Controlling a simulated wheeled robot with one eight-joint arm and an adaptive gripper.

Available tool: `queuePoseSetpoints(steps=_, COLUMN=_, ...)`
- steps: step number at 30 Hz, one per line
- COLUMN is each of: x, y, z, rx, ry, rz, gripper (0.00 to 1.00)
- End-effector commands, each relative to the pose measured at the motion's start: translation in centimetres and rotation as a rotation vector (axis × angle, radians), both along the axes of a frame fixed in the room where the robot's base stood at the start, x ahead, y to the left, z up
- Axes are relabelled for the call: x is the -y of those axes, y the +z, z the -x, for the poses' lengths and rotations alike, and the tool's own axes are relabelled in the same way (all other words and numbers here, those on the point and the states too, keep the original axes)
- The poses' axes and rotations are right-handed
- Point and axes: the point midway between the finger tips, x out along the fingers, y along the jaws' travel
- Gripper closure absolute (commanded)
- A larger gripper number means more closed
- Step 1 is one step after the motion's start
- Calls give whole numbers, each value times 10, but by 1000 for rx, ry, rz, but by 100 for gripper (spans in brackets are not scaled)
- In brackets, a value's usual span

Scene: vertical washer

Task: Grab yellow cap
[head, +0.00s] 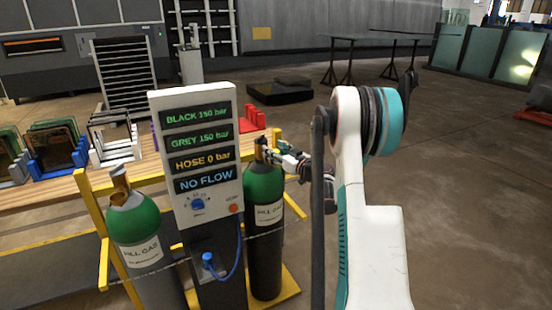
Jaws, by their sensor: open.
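A dull yellow cap (120,181) stands on top of the left gas cylinder (138,230), which is grey with a green shoulder. A second, darker yellow-brown cap (261,152) is on the right cylinder (265,192), which is black with a green shoulder. My gripper (268,151) is at the right cylinder's cap, reaching in from the right. It is open. The fingers are small and partly overlap the cap, so I cannot tell whether they touch it.
A white panel (197,150) between the cylinders reads black 150 bar, grey 150 bar, hose 0 bar, no flow. A blue hose (238,258) hangs below it. A yellow frame (92,206) surrounds the cylinders. Racks (112,136) stand on the wooden table behind.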

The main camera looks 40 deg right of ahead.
Motion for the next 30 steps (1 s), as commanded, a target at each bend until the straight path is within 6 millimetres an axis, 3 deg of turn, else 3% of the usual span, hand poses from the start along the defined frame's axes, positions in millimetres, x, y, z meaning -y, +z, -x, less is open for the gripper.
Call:
queuePoseSetpoints(steps=1, x=0, y=0, z=0, rx=0, ry=0, rz=0, gripper=56)
queuePoseSetpoints(steps=6, x=0, y=0, z=0, rx=0, ry=0, rz=0, gripper=94)
queuePoseSetpoints(steps=7, x=0, y=0, z=0, rx=0, ry=0, rz=0, gripper=98)
queuePoseSetpoints(steps=20, x=0, y=5, z=0, rx=0, ry=0, rz=0, gripper=98)
queuePoseSetpoints(steps=26, x=0, y=28, z=0, rx=0, ry=0, rz=0, gripper=98)
queuePoseSetpoints(steps=30, x=0, y=59, z=0, rx=0, ry=1, rz=0, gripper=98)
